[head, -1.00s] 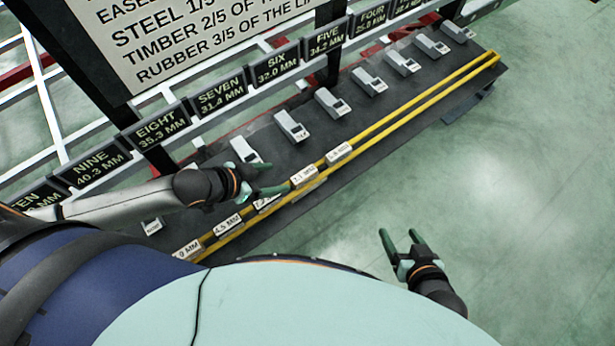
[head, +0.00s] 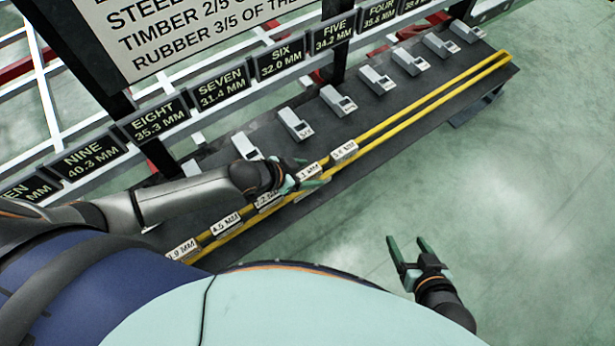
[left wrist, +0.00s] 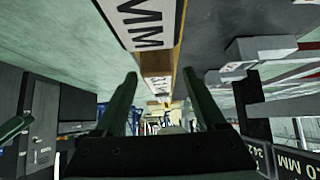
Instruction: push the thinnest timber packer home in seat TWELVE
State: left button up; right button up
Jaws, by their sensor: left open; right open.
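Several small packers with white millimetre labels stand along the yellow rails (head: 420,108) of the dark bench. Readable labels include 4.5 MM (head: 225,224) and what looks like 5.8 MM (head: 344,151). Which packer is the thinnest timber one cannot be told. My left gripper (head: 312,172) is open at the rails, partly covering a labelled packer. In the left wrist view, a brown, wood-coloured block (left wrist: 156,62) shows between the open fingers (left wrist: 160,75), not visibly gripped. My right gripper (head: 408,243) is open and empty above the floor. Seat TWELVE is not in view.
Black seat signs run along the white frame, from NINE (head: 95,161) and EIGHT (head: 155,122) to FOUR (head: 381,14). Several grey blocks (head: 295,124) stand on the bench (head: 465,97). A large text board (head: 170,35) stands behind. The green floor at right is clear.

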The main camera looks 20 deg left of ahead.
pick_arm(q)
jog(key=shift+c, duration=0.3)
grip_shut()
dwell(0.3)
